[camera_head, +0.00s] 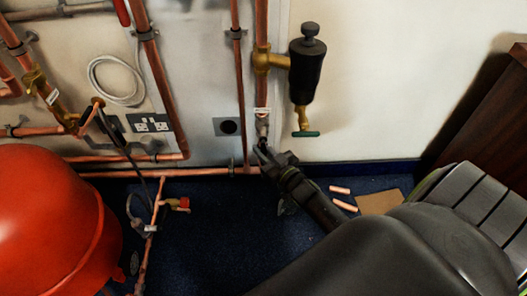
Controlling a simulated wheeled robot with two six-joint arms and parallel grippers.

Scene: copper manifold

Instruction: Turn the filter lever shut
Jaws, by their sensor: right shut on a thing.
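A black magnetic-style filter (306,68) hangs beside a vertical copper pipe, joined by a brass fitting (268,60). A small green lever (306,134) sits below the filter's brass bottom outlet, apart from my gripper. A grey valve piece (262,125) is on the vertical pipe, under a white label (262,111). My right gripper (262,150) reaches up from the lower right and is shut at the pipe just below that valve piece. It seems shut on a small lever there, but its fingers hide what they hold. My left gripper is out of view.
A red round vessel (45,220) fills the lower left. A horizontal copper pipe (170,173) runs low along the wall. Short copper pieces (342,205) and a cardboard piece (380,201) lie on the blue floor. Dark wooden furniture (490,125) stands at right.

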